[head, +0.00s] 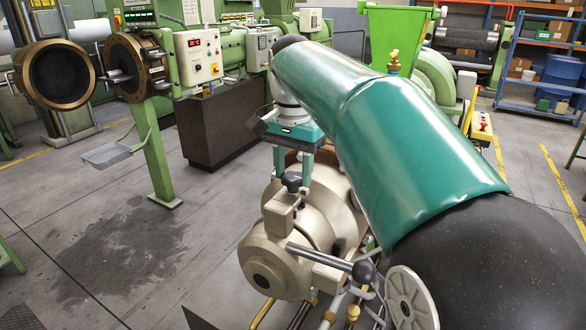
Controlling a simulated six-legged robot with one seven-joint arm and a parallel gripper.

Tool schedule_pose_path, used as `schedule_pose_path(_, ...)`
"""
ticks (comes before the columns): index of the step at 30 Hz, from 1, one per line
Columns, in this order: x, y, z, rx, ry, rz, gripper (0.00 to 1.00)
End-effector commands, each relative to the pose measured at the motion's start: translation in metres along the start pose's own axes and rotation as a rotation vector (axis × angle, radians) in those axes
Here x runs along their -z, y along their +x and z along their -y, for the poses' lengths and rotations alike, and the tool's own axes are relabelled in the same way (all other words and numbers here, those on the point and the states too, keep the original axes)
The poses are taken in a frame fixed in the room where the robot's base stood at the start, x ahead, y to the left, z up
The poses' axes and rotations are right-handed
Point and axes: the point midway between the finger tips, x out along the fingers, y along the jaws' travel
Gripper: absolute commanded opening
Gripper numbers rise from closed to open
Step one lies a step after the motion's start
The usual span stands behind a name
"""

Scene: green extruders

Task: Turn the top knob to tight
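A small black knob (291,182) stands on top of a beige machine head (284,245) in the lower middle of the head view. My gripper (292,172) points down just above this machine. Its two teal fingers are spread apart, with a gap between them. The knob lies between or just in front of the fingertips in the picture; I cannot tell whether they touch it. No marking for tight can be read.
Green extruders (150,65) stand behind at the left. The grey floor (110,230) at the left is mostly clear. A blue shelf (545,60) stands at the back right.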

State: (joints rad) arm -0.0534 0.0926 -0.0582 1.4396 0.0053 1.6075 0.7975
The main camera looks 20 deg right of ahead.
Motion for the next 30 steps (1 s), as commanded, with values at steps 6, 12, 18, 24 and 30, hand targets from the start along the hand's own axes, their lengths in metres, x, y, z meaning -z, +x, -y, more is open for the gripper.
schedule_pose_path(6, 0.0, 0.0, 0.0, 0.0, -0.001, 0.0, 0.63)
schedule_pose_path(12, 0.0, -0.002, 0.0, -0.001, -0.001, 0.001, 0.63)
schedule_pose_path(18, 0.001, -0.025, 0.0, 0.002, -0.001, -0.002, 0.63)
schedule_pose_path(24, 0.001, -0.066, 0.001, 0.002, -0.001, -0.001, 0.63)
schedule_pose_path(30, 0.001, -0.102, 0.001, 0.002, -0.001, -0.002, 0.63)
